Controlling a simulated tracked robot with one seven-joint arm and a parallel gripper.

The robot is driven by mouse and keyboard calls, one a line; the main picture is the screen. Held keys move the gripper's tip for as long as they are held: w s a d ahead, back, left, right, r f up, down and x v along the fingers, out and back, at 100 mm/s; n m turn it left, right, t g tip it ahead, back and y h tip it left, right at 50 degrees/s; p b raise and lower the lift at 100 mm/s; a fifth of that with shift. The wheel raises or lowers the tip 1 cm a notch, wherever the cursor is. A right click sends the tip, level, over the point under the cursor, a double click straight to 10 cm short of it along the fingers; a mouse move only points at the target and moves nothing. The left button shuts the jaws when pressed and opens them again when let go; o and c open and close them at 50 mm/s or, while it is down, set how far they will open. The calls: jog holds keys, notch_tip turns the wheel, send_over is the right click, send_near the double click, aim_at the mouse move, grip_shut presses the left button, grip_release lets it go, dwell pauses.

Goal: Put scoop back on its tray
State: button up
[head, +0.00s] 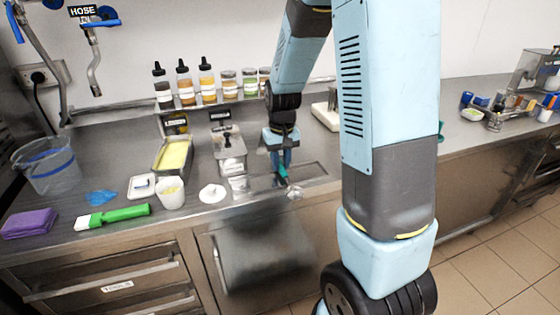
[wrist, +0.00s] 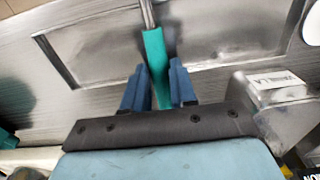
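The scoop has a teal handle, which shows in the wrist view (wrist: 154,52) between my two blue fingers, and a metal end at the top edge. In the head view the scoop (head: 284,173) points down from my gripper (head: 279,158), with its metal bowl low over the counter's front part. My gripper, also in the wrist view (wrist: 158,68), appears shut on the handle. A small white tray (head: 134,194) with a small item on it lies on the counter at left. I cannot tell which tray is the scoop's.
Left of my gripper stand a metal pan of yellow food (head: 174,156), a white cup (head: 171,192) and a lidded metal container (head: 230,150). Bottles and jars (head: 207,82) line the back shelf.

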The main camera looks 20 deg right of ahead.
aim_at(282, 166)
jog(key=o, duration=0.4)
jog(key=shift+r, duration=0.15)
notch_tip(282, 166, up, 12)
jog(key=shift+s+a+r+t, duration=0.1)
jog(key=shift+s+r+t, duration=1.25)
jog(key=shift+s, duration=2.3)
jog(key=shift+s+d+r+t, duration=0.1)
jog(key=shift+s+r+t, duration=0.4)
jog(key=shift+s+r, duration=2.4)
jog(key=shift+s+a+r+t, duration=0.1)
jog(key=shift+s+r+t, duration=0.85)
jog(key=shift+s, duration=3.45)
